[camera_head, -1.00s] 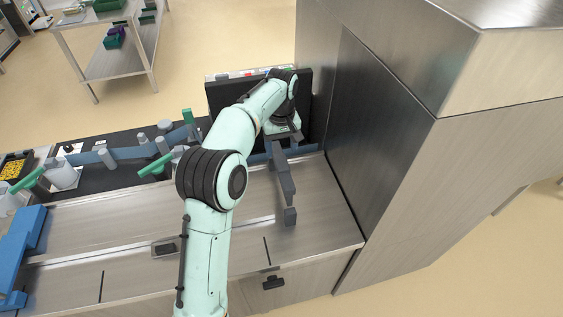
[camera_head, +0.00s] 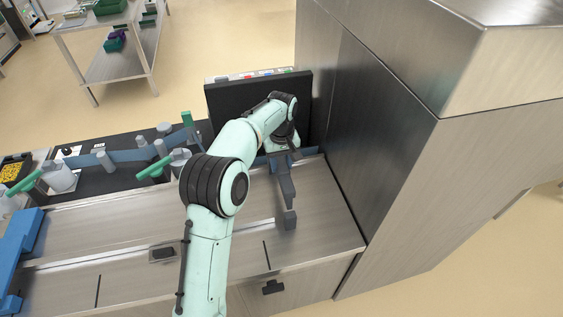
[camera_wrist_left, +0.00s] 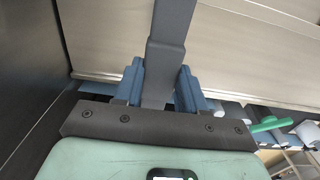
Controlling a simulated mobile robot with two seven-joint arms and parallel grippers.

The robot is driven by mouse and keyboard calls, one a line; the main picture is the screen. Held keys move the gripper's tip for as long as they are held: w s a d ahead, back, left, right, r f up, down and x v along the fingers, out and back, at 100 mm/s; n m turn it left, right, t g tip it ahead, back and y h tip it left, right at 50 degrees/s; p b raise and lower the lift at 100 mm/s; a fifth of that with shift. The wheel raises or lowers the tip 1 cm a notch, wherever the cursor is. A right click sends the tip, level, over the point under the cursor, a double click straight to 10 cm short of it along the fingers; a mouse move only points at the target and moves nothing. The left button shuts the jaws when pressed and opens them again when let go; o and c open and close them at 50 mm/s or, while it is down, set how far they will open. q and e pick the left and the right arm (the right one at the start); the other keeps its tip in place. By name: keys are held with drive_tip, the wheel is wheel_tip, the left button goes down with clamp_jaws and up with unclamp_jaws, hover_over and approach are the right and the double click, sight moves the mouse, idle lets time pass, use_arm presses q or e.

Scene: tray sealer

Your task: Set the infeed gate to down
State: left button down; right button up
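The infeed gate appears as a dark grey bar (camera_head: 286,187) over the steel deck, running from my left gripper toward a grey block (camera_head: 290,220). My left gripper (camera_head: 282,153) is at the bar's far end, and my wrist partly hides that end. In the left wrist view, the blue fingers (camera_wrist_left: 160,82) stand on both sides of the grey bar (camera_wrist_left: 169,28) and appear closed on it. The bar hides part of the finger contact. My right gripper is in neither view.
A tall steel cabinet (camera_head: 375,130) stands close on the right. A black panel with coloured buttons (camera_head: 248,76) is behind the gripper. Green-handled parts (camera_head: 152,168) and a blue rail (camera_head: 125,156) lie to the left. The front deck (camera_head: 100,233) is mostly clear.

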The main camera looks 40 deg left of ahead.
use_arm(q)
wheel_tip(320, 180, down, 8)
drive_tip(key=shift+b, duration=1)
drive_tip(key=shift+s, duration=0.1)
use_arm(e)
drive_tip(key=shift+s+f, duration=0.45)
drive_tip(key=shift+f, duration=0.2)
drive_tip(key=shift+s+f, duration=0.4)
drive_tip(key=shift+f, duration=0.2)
use_arm(q)
drive_tip(key=c, duration=0.6)
unclamp_jaws()
drive_tip(key=shift+c, duration=0.2)
wheel_tip(320, 180, up, 13)
drive_tip(key=shift+r+p, duration=0.2)
drive_tip(key=shift+p, duration=0.95)
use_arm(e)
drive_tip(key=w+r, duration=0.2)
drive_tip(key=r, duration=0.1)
use_arm(q)
drive_tip(key=shift+f, duration=0.1)
